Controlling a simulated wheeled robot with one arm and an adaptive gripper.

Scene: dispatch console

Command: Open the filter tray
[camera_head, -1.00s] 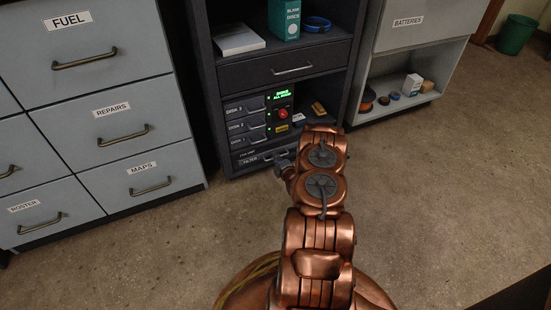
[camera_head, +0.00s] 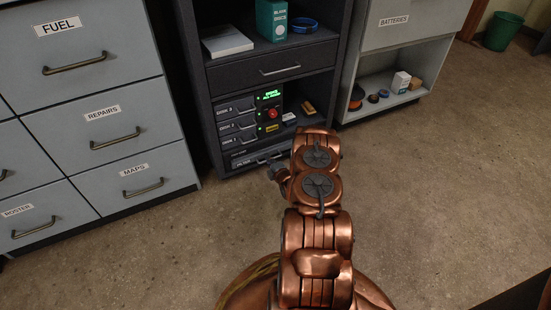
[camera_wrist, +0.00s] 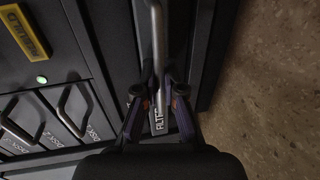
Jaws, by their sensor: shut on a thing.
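The filter tray (camera_head: 240,161) is the low dark drawer at the bottom of the dark console, under the disk slots. Its label is partly legible in the wrist view. Its long metal bar handle (camera_wrist: 157,40) runs up the wrist view. My gripper (camera_wrist: 158,100) has its two fingers closed on the near end of this bar, one on each side. In the head view my copper arm hides most of the gripper and part of the tray front. I cannot tell how far the tray stands out from the console.
Above the tray are disk drawers with handles (camera_head: 236,125) and a panel with a red button (camera_head: 272,113). Grey drawer cabinets (camera_head: 90,70) stand to the left, and a shelf unit with small items (camera_head: 372,97) to the right. The floor (camera_head: 430,200) in front is clear.

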